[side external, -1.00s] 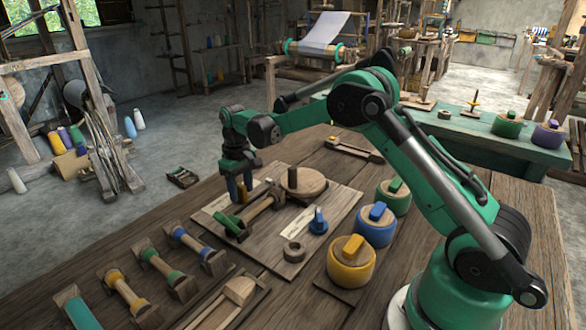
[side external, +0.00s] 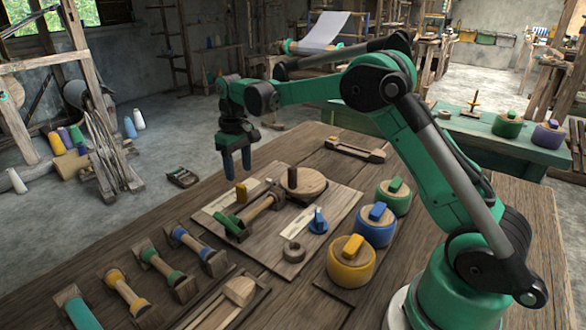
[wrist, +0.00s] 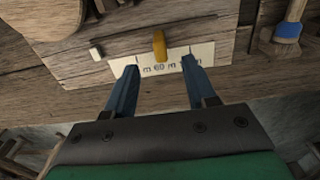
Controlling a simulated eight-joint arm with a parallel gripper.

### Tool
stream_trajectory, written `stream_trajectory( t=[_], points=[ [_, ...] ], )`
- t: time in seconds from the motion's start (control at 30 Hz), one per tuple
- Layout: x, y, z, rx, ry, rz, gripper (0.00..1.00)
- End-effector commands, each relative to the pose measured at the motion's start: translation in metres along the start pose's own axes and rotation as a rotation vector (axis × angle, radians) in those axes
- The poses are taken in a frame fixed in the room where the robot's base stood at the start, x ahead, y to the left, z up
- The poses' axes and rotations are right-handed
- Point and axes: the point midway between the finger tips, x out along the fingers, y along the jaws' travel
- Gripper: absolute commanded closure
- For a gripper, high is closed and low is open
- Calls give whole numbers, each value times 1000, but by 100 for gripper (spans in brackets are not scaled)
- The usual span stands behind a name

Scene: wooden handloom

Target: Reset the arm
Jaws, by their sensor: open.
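My gripper (side external: 237,167) is above the left back edge of the wooden board (side external: 325,235). Its two blue fingers are apart, with nothing between them. In the wrist view my gripper (wrist: 160,75) points toward a pale label strip with printed marks. A yellow peg (side external: 241,193) stands on the board just below and beside the fingers; it also shows in the wrist view (wrist: 160,45), beyond the fingertips and apart from them.
The board also bears a round wooden disc (side external: 304,182), a green-ended piece (side external: 230,224), a blue knob (side external: 319,222) and a wooden ring (side external: 294,252). Yellow (side external: 351,268), blue (side external: 376,229) and green (side external: 393,201) lidded pots stand to the right. Spools lie front left.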

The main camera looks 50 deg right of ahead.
Motion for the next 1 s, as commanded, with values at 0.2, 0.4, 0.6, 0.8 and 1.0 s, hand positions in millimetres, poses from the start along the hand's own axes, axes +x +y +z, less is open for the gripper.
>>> stream_trajectory(
  t=[0.2, 0.4, 0.6, 0.8, 1.0],
  points=[
    [-12, -5, 6, -1, 27, 4, 50],
    [-51, -22, 34, -2, 148, 18, 50],
    [-78, -41, 80, -2, 297, 24, 50],
    [-80, -57, 129, -3, 443, 20, 50],
    [-66, -66, 165, -2, 562, 8, 50]
  ],
)
